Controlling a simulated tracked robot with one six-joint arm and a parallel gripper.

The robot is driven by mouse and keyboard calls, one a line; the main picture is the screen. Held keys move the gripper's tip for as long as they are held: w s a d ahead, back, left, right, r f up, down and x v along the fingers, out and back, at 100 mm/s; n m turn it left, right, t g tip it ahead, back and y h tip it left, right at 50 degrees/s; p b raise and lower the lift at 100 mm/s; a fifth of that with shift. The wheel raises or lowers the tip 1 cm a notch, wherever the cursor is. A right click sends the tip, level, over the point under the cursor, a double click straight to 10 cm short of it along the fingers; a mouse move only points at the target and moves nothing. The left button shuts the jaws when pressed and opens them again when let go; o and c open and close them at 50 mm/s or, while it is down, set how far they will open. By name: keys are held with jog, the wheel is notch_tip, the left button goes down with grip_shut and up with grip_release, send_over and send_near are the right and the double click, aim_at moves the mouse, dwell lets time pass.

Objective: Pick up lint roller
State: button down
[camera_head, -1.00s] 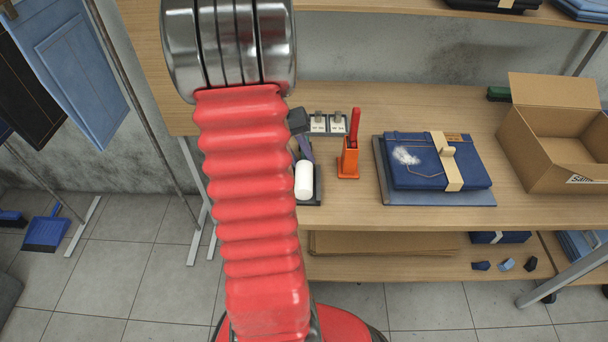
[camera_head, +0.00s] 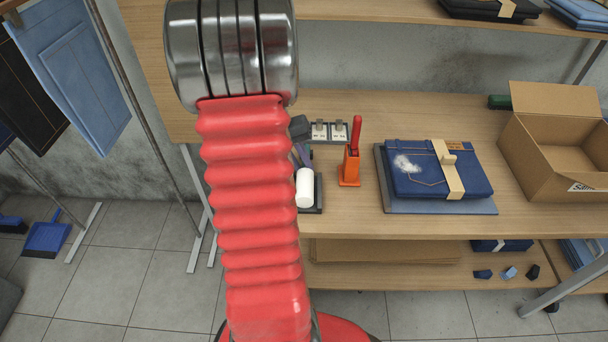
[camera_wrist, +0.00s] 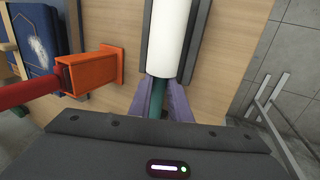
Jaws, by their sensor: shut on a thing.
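The lint roller (camera_head: 305,188) has a white cylinder and lies at the dark tray on the bench, just right of my red arm. In the wrist view its white cylinder (camera_wrist: 172,38) is at top centre, with a teal handle below it. My gripper (camera_wrist: 159,101) has its purple fingers on both sides of the teal handle, shut on it. In the head view the gripper (camera_head: 302,155) is partly hidden behind my arm. The dark tray (camera_head: 318,195) shows beside the roller; I cannot tell whether the roller touches it.
An orange holder (camera_head: 349,172) with a red-handled tool stands close to the right of the roller.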

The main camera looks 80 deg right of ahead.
notch_tip(320, 180, up, 10)
dwell(0.6)
